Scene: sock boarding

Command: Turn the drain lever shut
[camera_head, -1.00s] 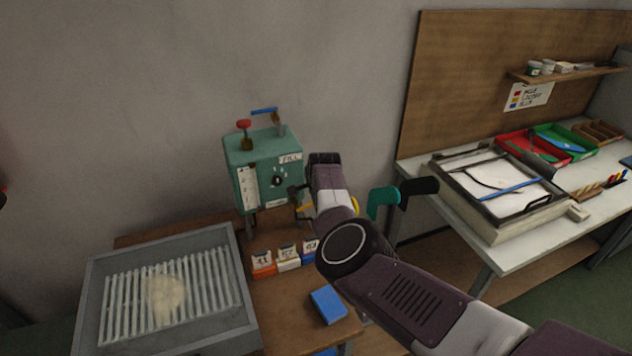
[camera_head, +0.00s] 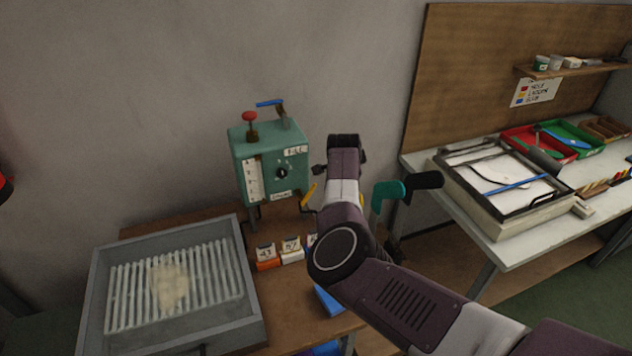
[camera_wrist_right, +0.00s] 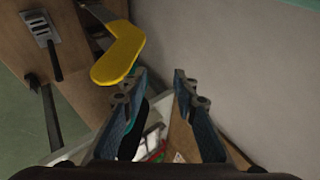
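The green machine box (camera_head: 268,150) stands on the wooden bench against the wall. A thin yellow lever (camera_head: 308,196), likely the drain lever, sits at its lower right beside the lower label; it slants up to the right. My right gripper (camera_head: 320,170) is above the lever and right of the box, apart from both. The right wrist view shows its two fingers (camera_wrist_right: 160,78) spread apart with nothing between them. The lever cannot be made out in that view.
A grey tray (camera_head: 250,300) with white bars is at the left. Teal (camera_head: 386,192) and black forms (camera_head: 422,180) stand right of my arm. A white table (camera_head: 480,250) is at the right.

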